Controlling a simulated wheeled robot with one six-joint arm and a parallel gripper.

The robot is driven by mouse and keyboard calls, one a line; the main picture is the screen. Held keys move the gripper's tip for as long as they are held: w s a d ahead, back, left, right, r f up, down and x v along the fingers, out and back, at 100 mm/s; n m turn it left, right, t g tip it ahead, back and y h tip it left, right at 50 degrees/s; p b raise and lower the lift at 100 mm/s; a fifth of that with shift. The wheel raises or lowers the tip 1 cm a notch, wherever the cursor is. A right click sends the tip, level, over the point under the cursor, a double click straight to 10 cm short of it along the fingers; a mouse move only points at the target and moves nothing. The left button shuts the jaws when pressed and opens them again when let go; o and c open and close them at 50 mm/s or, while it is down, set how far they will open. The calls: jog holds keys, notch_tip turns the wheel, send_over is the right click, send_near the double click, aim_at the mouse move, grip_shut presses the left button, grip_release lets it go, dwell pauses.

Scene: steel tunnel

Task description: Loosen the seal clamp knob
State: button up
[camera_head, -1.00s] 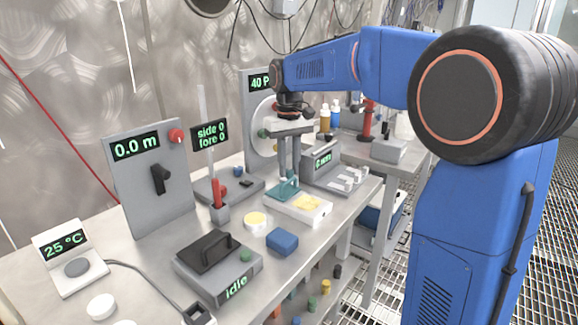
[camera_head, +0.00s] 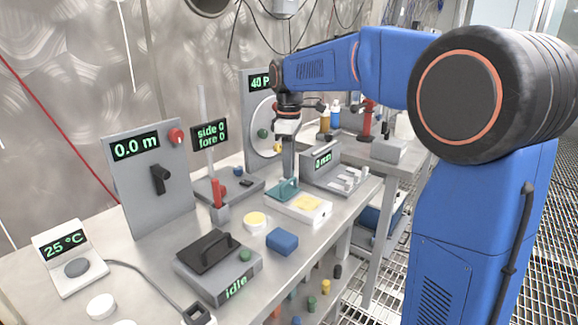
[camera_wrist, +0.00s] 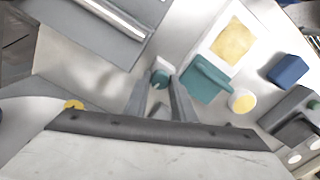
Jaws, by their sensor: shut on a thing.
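A grey unit (camera_head: 325,172) with a green readout stands close behind to the right. A round yellow-topped dish (camera_head: 255,221) and a blue block (camera_head: 282,242) lie in front.

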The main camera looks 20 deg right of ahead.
jog(key=shift+n, duration=0.8)
jog(key=o, duration=1.1)
jog(key=shift+c, duration=0.2)
jog(key=shift+r, duration=0.1)
notch_tip(320, 180, up, 17)
jog(key=shift+r, duration=0.15)
